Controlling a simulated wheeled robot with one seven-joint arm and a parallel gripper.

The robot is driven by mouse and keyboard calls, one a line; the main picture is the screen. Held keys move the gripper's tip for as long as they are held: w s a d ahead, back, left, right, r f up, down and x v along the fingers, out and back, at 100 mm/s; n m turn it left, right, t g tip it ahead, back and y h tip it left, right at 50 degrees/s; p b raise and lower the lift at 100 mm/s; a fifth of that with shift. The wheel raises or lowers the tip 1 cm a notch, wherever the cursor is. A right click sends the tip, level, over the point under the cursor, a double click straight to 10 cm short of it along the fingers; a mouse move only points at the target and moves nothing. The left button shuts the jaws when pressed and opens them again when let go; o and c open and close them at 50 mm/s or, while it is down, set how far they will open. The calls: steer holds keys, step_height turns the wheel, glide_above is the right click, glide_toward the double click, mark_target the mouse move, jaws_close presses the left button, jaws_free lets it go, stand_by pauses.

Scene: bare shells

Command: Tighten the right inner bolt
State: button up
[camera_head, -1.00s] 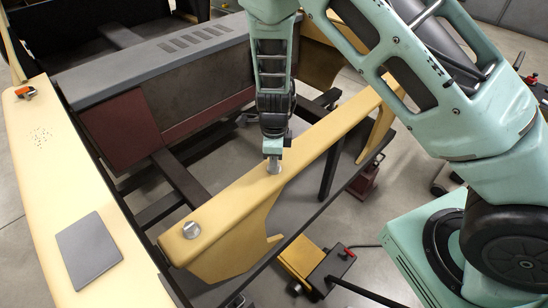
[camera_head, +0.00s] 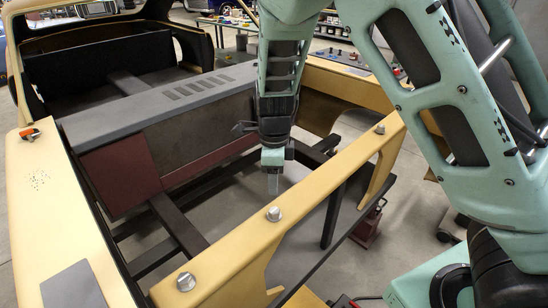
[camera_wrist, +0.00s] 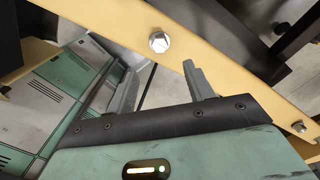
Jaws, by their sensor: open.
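A pale yellow beam (camera_head: 325,170) carries three visible silver bolts: a near one (camera_head: 186,282), a middle one (camera_head: 273,214) and a far one (camera_head: 380,129). The pictures do not label which is the right inner bolt. My gripper (camera_head: 273,192) points down just above or behind the middle bolt, apart from it in the picture. In the wrist view, my gripper (camera_wrist: 158,74) has its two fingers spread with nothing between them. A hex-headed bolt (camera_wrist: 159,42) sits on the beam just past the fingertips, and another bolt (camera_wrist: 299,127) shows at lower right.
A yellow side panel (camera_head: 50,210) with a grey plate (camera_head: 73,288) runs along the left. A grey slotted ledge (camera_head: 160,105) and dark frame bars lie behind the beam. A cluttered bench stands at the back.

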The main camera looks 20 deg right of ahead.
step_height(320, 180, up, 7)
steer(key=shift+b, duration=0.3)
steer(key=shift+f, duration=0.15)
